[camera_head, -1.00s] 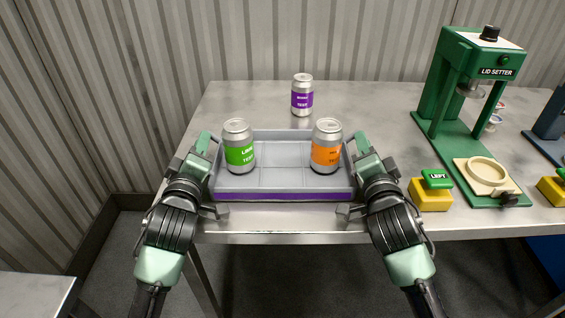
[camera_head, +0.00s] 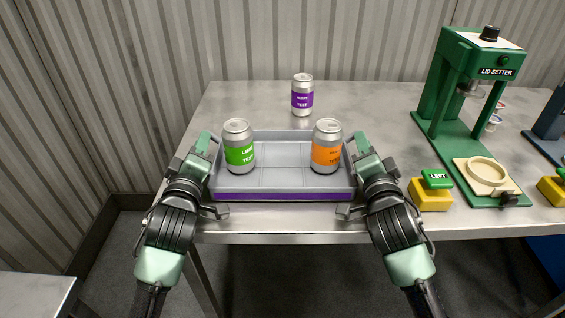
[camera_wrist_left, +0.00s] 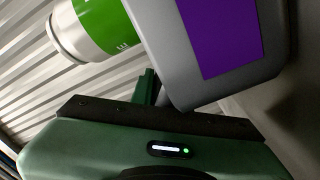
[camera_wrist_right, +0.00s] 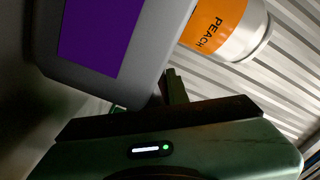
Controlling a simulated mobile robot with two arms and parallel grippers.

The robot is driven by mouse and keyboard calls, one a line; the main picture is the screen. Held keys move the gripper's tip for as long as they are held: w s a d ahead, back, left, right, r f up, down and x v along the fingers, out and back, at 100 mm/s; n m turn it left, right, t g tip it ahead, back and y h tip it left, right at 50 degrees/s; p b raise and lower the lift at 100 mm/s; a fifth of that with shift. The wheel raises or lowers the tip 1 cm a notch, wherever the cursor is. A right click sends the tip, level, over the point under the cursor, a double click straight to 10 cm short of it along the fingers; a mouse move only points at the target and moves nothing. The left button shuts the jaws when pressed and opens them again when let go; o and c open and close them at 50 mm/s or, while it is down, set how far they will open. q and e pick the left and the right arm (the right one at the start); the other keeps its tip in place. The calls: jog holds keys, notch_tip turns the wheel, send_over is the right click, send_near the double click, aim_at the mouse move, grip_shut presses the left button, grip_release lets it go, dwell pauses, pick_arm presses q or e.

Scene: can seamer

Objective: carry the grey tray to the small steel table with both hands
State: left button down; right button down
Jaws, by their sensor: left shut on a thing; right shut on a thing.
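The grey tray (camera_head: 282,180) has a purple front stripe and is at the front edge of the steel bench; I cannot tell if it touches the top. A green-labelled can (camera_head: 239,148) stands upright in its left part, an orange-labelled can (camera_head: 327,148) in its right part. My left gripper (camera_head: 209,177) is shut on the tray's left end, my right gripper (camera_head: 356,177) on its right end. The tray's corners fill the left wrist view (camera_wrist_left: 165,65) and right wrist view (camera_wrist_right: 148,60). A small steel table (camera_head: 35,296) shows partly at the lower left.
A purple-labelled can (camera_head: 302,97) stands on the steel bench (camera_head: 250,105) behind the tray. A green lid setter (camera_head: 447,95) and a yellow block with a green LEFT button (camera_head: 431,195) stand to the right. Dark floor lies between bench and small table.

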jog(key=shift+f, duration=0.1)
